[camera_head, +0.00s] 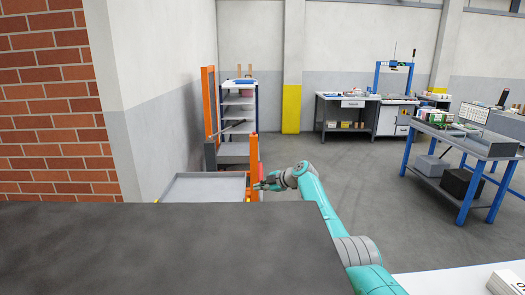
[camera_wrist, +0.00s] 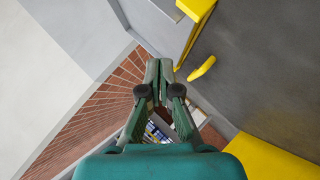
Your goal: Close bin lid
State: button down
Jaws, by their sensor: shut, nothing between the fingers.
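My gripper (camera_head: 259,186) is at the end of my teal arm, right of the shallow grey tray-like top (camera_head: 205,188) and beside a short orange post (camera_head: 254,156). In the wrist view its fingers (camera_wrist: 158,66) are together and empty. A grey box-like part with a yellow handle-like edge (camera_wrist: 197,8) is beyond the fingertips in that view. I cannot tell for sure which surface is the bin lid. A wide dark grey panel (camera_head: 170,245) fills the lower left of the head view and hides what is below it.
A brick wall (camera_head: 45,100) and a grey-white wall are on the left. A tall orange post (camera_head: 209,105) and a shelf rack (camera_head: 238,105) stand behind the tray. A blue-legged workbench (camera_head: 460,140) is at the right. The middle floor (camera_head: 340,165) is clear.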

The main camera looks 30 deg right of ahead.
jog(key=shift+s, duration=0.1)
dwell(0.3)
jog(key=v, duration=1.1)
jog(key=shift+s+d+r, duration=0.15)
jog(key=shift+s+r, duration=0.05)
jog(key=shift+s, duration=0.1)
jog(key=shift+f, duration=0.1)
